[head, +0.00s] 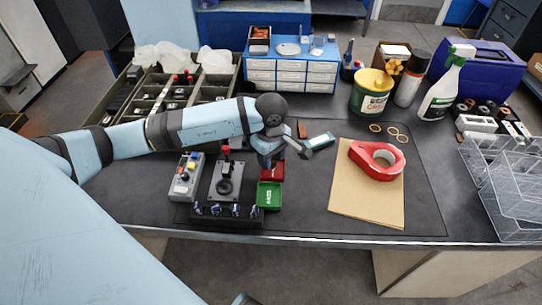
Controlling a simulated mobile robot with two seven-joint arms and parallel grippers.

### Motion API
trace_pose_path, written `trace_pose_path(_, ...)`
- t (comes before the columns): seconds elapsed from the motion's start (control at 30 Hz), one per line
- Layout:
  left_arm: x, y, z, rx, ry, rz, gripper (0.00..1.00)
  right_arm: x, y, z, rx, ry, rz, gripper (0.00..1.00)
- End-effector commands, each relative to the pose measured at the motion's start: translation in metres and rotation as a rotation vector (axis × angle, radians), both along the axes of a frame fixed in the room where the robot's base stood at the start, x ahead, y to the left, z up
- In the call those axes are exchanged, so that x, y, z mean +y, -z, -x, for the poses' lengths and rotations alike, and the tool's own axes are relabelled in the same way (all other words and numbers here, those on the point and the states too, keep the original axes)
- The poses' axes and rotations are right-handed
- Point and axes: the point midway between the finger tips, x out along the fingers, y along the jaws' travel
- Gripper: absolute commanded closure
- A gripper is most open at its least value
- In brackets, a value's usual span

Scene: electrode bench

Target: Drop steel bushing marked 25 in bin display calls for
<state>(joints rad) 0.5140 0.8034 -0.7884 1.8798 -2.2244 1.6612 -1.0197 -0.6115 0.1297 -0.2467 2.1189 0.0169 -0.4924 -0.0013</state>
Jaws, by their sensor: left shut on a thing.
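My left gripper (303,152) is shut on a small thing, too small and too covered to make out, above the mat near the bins. No steel bushing marked 25 can be told apart in this view. A green bin (269,195) with white lettering, seemingly PASS, sits in front of a red bin (271,172). The red bin is partly covered by my left gripper. A small device with a pale teal face (320,140), perhaps the display, is just right of my gripper; its reading is too small to tell. My right gripper is not in view.
Left of the bins stand a lever fixture (228,182) and a grey button box (186,177), with a black rack (228,214) in front. Red tape (377,160) lies on brown sheet (360,207). Blue drawers (292,73), a spray bottle (440,88) and clear racks (510,195) border the mat.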

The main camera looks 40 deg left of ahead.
Motion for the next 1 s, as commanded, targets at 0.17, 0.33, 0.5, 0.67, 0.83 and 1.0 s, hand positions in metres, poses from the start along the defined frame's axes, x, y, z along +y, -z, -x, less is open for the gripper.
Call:
trace_pose_path(0.17, 0.0002, 0.005, 0.0, 0.0, 0.0, 0.0, 0.86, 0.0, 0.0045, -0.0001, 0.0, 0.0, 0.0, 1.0)
trace_pose_path(0.33, 0.0001, 0.0079, 0.0001, 0.001, 0.0, 0.0, 0.86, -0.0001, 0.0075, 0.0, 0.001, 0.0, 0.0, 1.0)
trace_pose_path(0.5, 0.0001, 0.0077, 0.0001, 0.0, 0.0, 0.0, 0.86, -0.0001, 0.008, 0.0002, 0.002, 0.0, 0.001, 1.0)
trace_pose_path(0.67, 0.0001, 0.0076, 0.0001, 0.0, 0.0, 0.0, 0.47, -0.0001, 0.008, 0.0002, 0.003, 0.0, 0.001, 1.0)
trace_pose_path(0.83, 0.0001, 0.0077, 0.0001, 0.0, 0.0, 0.0, 0.31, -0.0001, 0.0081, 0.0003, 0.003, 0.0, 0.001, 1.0)
trace_pose_path(1.0, 0.0001, 0.0079, 0.0001, 0.001, 0.0, 0.0, 0.31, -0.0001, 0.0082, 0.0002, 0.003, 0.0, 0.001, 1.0)
